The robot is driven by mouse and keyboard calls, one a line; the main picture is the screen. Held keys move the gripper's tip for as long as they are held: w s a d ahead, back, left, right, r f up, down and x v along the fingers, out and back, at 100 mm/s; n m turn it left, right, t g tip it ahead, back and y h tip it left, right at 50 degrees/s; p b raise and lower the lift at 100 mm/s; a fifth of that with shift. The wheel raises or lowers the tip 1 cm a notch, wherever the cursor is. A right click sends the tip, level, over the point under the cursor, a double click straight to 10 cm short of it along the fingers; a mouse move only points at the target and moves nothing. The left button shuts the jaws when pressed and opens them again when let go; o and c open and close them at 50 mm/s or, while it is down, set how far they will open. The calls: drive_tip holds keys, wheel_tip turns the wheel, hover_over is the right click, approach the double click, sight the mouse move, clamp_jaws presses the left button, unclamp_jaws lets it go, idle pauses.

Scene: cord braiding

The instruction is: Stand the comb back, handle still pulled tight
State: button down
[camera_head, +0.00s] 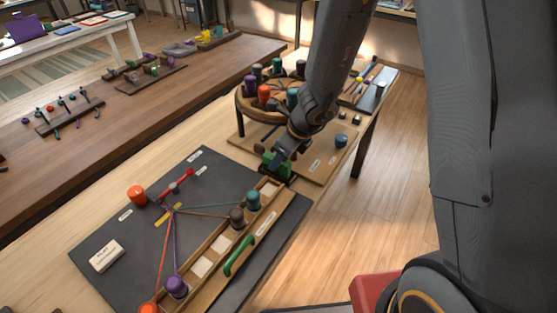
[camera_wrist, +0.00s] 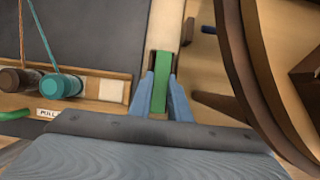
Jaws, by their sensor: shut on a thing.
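My gripper (camera_head: 277,168) is shut on a green bar (camera_wrist: 160,88), at the far end of the wooden bobbin rack (camera_head: 215,268). In the wrist view the blue fingers (camera_wrist: 161,95) press both its sides. A similar green handle (camera_head: 238,257) is on the rack's near side. Cords run from teal (camera_head: 253,200), brown (camera_head: 237,217), purple (camera_head: 176,286) and orange (camera_head: 149,309) bobbins to a meeting point by a small yellow strip (camera_head: 168,214) and a red piece (camera_head: 176,186). I cannot tell surely which piece is the comb. The cords look straight.
A dark mat (camera_head: 115,225) lies under the rack, with a white box (camera_head: 106,254) and an orange knob (camera_head: 137,194) on it. A round wooden stand of bobbins (camera_head: 244,102) is close beyond my gripper. A dark table (camera_head: 130,125) stands behind.

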drive_tip(key=shift+f, duration=0.25)
idle(0.3)
drive_tip(key=c, duration=1.6)
unclamp_jaws()
drive_tip(key=shift+o, duration=0.2)
drive_tip(key=p+v, duration=0.2)
drive_tip(key=v, duration=0.5)
drive_tip(key=shift+s+d+r, duration=0.1)
drive_tip(key=shift+d+r, duration=0.05)
drive_tip(key=shift+r, duration=0.2)
drive_tip(key=shift+s+d+r+n, duration=0.15)
drive_tip(key=shift+s+r+n, duration=0.05)
drive_tip(key=shift+n, duration=0.3)
drive_tip(key=s+d+r+n+h, duration=0.1)
drive_tip(key=s+d+n, duration=0.5)
drive_tip(key=n, duration=0.6)
drive_tip(key=s+d+r+n+g+h+b, duration=0.1)
drive_tip(key=s+d+r+n, duration=0.3)
drive_tip(key=n, duration=0.8)
drive_tip(key=s+d+h, duration=0.1)
drive_tip(key=s, duration=0.1)
drive_tip(key=shift+s+d+r+n+h, duration=0.25)
drive_tip(key=shift+d+r+n+h, duration=0.05)
drive_tip(key=shift+d, duration=0.1)
